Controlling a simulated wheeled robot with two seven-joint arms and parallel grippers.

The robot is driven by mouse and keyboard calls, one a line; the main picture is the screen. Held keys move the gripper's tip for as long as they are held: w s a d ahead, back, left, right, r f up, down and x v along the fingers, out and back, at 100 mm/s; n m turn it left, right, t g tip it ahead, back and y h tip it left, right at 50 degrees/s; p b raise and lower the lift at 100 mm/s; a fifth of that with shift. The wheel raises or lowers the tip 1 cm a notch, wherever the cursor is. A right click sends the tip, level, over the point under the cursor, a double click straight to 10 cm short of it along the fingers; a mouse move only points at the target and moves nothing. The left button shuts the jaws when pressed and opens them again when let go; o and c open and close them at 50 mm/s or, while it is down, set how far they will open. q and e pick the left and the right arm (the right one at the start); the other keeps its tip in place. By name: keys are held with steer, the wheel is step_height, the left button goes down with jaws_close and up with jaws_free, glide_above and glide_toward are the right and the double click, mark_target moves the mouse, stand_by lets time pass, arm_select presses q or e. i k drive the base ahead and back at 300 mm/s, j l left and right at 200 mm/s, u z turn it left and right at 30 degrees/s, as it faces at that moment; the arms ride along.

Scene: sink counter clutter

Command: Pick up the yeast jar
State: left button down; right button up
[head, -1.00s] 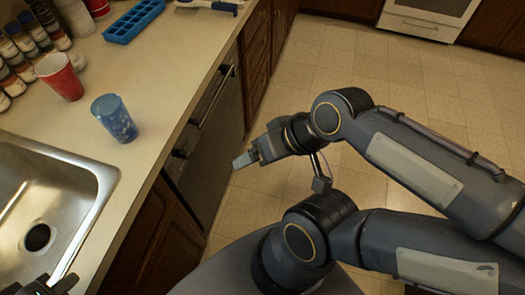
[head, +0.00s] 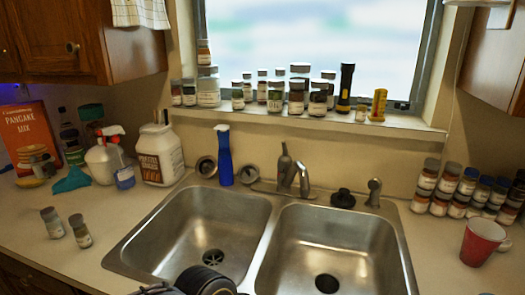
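Two small jars with grey lids stand close together on the left counter: a left one (head: 52,222) and a right one (head: 80,231). Many more small jars (head: 275,98) line the window sill, and stacked spice jars (head: 446,188) stand at the right of the sink. The labels are too small to read, so I cannot tell which is the yeast jar. A dark part of one of my arms shows at the bottom edge, in front of the sink. No gripper fingers show.
The double sink (head: 268,225) fills the middle. A white jug (head: 158,155), spray bottle (head: 104,158), teal cloth (head: 72,181) and pancake mix box (head: 30,140) stand back left. A blue bottle (head: 224,158) is behind the sink; a red cup (head: 481,243) is at right. Front left counter is clear.

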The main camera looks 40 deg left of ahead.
mark_target(80, 229)
steer(key=u, duration=2.9)
